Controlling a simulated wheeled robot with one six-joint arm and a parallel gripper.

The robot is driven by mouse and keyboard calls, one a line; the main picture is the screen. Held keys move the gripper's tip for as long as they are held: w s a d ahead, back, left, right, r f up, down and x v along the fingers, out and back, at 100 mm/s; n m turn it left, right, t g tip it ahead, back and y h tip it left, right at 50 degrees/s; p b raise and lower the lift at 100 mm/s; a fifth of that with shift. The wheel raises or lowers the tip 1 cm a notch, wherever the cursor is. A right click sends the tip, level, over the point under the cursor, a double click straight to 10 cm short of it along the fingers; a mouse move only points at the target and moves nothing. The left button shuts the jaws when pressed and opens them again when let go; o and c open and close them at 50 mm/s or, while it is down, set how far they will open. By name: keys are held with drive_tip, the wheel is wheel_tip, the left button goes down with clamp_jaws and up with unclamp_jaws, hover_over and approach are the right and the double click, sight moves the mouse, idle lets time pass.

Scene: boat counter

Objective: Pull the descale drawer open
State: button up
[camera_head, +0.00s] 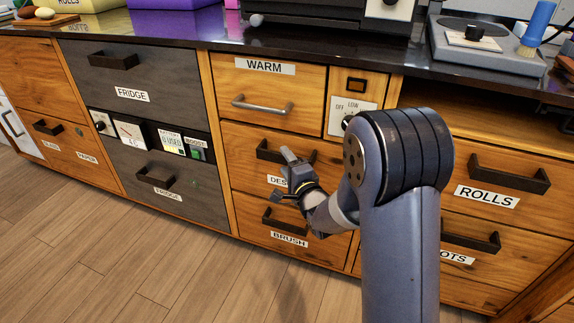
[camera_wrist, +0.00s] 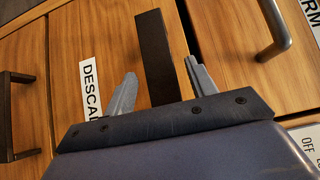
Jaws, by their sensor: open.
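The descale drawer (camera_head: 240,158) is a wooden front that looks shut, with a white label (camera_head: 276,180) partly hidden by my gripper. Its dark bar handle (camera_head: 268,153) also shows in the wrist view (camera_wrist: 154,55). My gripper (camera_head: 284,177) is open in front of this drawer. In the wrist view, the fingers (camera_wrist: 160,85) are spread to either side of the handle, one on the label side and one on the other. The handle lies between them in the picture. I cannot tell how deep the fingers reach or whether they touch it.
The WARM drawer (camera_head: 262,84) with a metal bar handle sits above, and the BRUSH drawer (camera_head: 270,238) below. A switch panel (camera_head: 350,112) is right of the WARM drawer. The grey fridge fronts (camera_head: 140,75) stand left. The wooden floor (camera_head: 120,265) in front is clear.

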clamp_jaws()
idle(0.6)
